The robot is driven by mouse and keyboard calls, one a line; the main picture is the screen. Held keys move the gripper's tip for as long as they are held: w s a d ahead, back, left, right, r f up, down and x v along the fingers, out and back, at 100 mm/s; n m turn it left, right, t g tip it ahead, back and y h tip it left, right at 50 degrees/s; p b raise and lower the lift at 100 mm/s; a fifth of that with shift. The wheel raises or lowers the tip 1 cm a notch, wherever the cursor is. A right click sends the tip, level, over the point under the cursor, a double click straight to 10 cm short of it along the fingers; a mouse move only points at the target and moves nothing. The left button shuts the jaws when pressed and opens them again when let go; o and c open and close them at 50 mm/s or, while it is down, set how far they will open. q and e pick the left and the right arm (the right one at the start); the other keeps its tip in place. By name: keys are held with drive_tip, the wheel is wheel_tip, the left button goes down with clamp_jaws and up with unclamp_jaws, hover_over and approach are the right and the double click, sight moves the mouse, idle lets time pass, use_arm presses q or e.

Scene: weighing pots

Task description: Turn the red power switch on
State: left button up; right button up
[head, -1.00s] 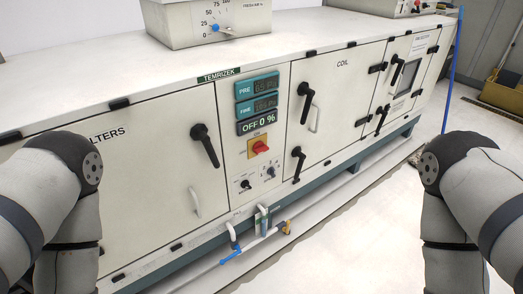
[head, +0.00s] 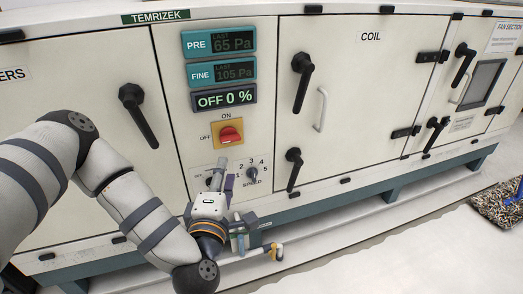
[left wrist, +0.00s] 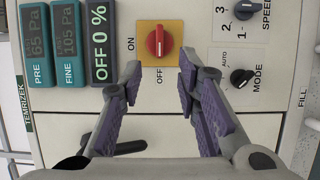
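The red power switch (head: 230,135) is a red knob on a yellow plate on the machine's front. In the left wrist view, the red knob (left wrist: 159,42) has its grip lined up with the OFF label; ON is a quarter turn away. My left gripper (head: 222,177) is just below the switch in the head view, over the speed and mode panel. In the left wrist view, its purple-padded fingers (left wrist: 160,72) are spread apart and empty, with the knob visible between and beyond the tips. My right gripper is out of view.
A display (head: 225,97) above the switch reads OFF 0 %, under PRE and FINE gauges (head: 219,72). A speed knob (head: 252,173) is right of my gripper. Black door handles (head: 303,80) stick out on both sides.

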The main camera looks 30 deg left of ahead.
sight(230, 142)
use_arm(q)
drive_tip(key=b+x, duration=0.1)
drive_tip(key=x, duration=0.5)
drive_tip(key=b+x, duration=0.1)
drive_tip(key=x, duration=0.4)
drive_tip(key=shift+w+a, duration=0.2)
drive_tip(key=shift+a, duration=0.2)
clamp_jaws()
